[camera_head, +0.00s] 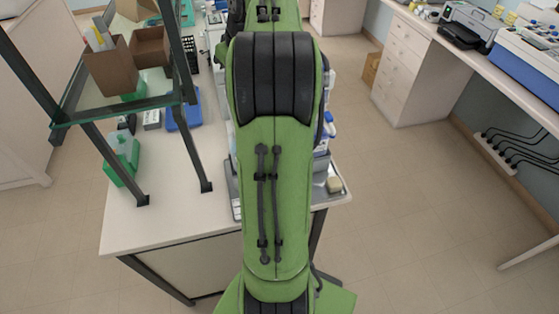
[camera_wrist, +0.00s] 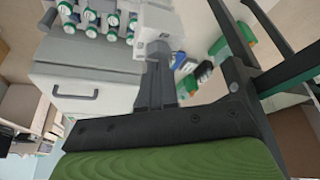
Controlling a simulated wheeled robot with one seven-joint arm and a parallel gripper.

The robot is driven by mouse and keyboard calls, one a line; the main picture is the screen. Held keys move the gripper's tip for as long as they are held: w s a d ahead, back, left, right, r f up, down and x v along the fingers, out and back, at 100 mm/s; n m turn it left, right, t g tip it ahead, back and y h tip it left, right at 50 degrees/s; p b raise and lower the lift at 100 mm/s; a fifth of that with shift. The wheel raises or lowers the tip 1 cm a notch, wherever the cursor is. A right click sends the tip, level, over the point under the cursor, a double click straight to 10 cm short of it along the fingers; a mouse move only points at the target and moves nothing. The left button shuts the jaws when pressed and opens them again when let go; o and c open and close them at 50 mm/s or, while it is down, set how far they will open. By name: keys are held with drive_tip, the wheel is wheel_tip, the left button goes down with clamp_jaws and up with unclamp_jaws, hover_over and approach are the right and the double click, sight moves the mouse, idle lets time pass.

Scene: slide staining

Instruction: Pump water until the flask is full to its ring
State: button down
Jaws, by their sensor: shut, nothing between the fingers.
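My gripper (camera_wrist: 157,75) is shut and empty in the wrist view, its dark fingers together. A white block-like object (camera_wrist: 155,25) shows just beyond the fingertips; I cannot tell what it is or whether they touch it. In the head view my green arm covers the middle of the bench and hides my gripper. White and blue items (camera_head: 326,132) show partly at the arm's right edge, too hidden to name. I cannot make out the flask, its ring or its water level in either view.
A dark-framed shelf (camera_head: 122,113) stands on the bench (camera_head: 160,215) at left. A metal tray (camera_head: 322,192) with a yellowish block (camera_head: 334,185) lies right of my arm. Several capped bottles (camera_wrist: 90,20) show in the wrist view. The floor (camera_head: 415,220) at right is clear.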

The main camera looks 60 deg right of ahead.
drive_tip(key=shift+f, duration=0.6)
idle(0.4)
drive_tip(key=shift+a, duration=0.1)
wheel_tip(320, 180, up, 6)
drive_tip(key=p, duration=0.5)
drive_tip(key=shift+f, duration=0.15)
idle(0.6)
wheel_tip(320, 180, up, 5)
drive_tip(key=p, duration=0.4)
drive_tip(key=shift+p, duration=0.3)
